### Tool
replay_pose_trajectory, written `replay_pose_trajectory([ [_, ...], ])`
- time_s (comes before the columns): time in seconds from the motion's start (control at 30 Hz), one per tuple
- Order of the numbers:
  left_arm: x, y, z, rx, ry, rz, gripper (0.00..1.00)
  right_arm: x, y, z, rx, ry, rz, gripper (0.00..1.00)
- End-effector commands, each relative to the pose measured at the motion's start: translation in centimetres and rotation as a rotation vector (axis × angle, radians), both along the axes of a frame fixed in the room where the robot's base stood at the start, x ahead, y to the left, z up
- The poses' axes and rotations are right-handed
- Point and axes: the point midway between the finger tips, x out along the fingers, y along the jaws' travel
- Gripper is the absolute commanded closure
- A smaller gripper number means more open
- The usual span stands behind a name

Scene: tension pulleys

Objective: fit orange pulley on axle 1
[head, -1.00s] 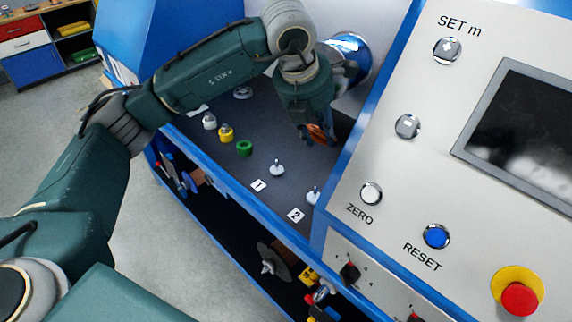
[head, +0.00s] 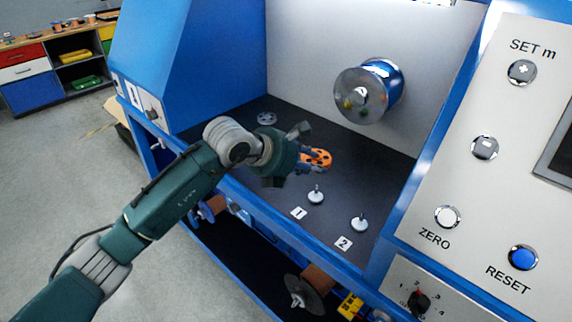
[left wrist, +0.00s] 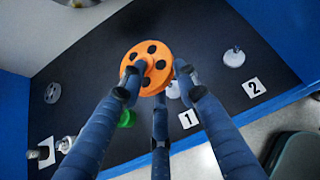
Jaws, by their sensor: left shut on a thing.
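My left gripper (head: 310,163) is shut on the orange pulley (head: 321,155), a disc with several dark holes. In the left wrist view, the fingers (left wrist: 150,92) close around the hub of the orange pulley (left wrist: 143,49). The pulley is held above the dark deck, behind axle 1 in the head view. Axle 1 (head: 316,196) is a thin pin on a pale round base by label 1 (head: 299,213). In the left wrist view, the pulley and a finger partly cover axle 1 (left wrist: 173,91). My right gripper is not in view.
Axle 2 (head: 360,224) stands right of axle 1 by label 2 (head: 344,243). A grey disc (head: 267,118) lies at the back left of the deck. A shiny drum (head: 360,95) juts from the back wall. A green pulley (left wrist: 127,119) lies behind the fingers.

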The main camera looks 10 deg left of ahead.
Motion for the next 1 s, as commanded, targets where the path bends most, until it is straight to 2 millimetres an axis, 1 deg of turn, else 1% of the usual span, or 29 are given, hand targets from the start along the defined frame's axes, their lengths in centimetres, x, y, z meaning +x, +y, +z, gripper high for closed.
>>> replay_pose_trajectory([
  [0.03,0.1,-0.5,-0.1,-0.014,-0.009,-0.006,1.00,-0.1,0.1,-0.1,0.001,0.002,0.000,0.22],
  [0.07,0.1,-0.5,-0.1,-0.016,-0.012,-0.006,1.00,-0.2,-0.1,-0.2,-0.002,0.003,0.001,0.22],
  [0.17,0.2,-0.5,-0.4,-0.017,-0.017,-0.007,1.00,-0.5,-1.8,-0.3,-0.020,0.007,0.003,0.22],
  [0.2,0.2,-0.5,-0.5,-0.016,-0.016,-0.007,1.00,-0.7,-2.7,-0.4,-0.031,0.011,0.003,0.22],
  [0.3,0.2,-0.5,-1.1,-0.015,-0.015,-0.005,1.00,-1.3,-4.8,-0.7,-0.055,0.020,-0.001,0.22],
  [0.4,0.2,-0.5,-2.0,-0.015,-0.014,-0.005,1.00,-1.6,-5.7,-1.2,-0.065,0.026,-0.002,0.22],
  [0.47,0.2,-0.5,-2.5,-0.015,-0.014,-0.005,1.00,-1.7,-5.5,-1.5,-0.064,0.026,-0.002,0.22],
  [0.7,0.2,-0.5,-4.9,-0.015,-0.013,-0.005,1.00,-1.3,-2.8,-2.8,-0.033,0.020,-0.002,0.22],
  [0.77,0.2,-0.5,-5.5,-0.015,-0.013,-0.005,1.00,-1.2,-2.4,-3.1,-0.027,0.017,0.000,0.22],
  [0.87,0.2,-0.5,-6.4,-0.016,-0.014,-0.005,1.00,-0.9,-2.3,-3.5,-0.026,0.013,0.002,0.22],
  [1.0,0.2,-0.5,-7.0,-0.015,-0.014,-0.005,1.00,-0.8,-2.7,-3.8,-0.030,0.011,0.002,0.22],
])
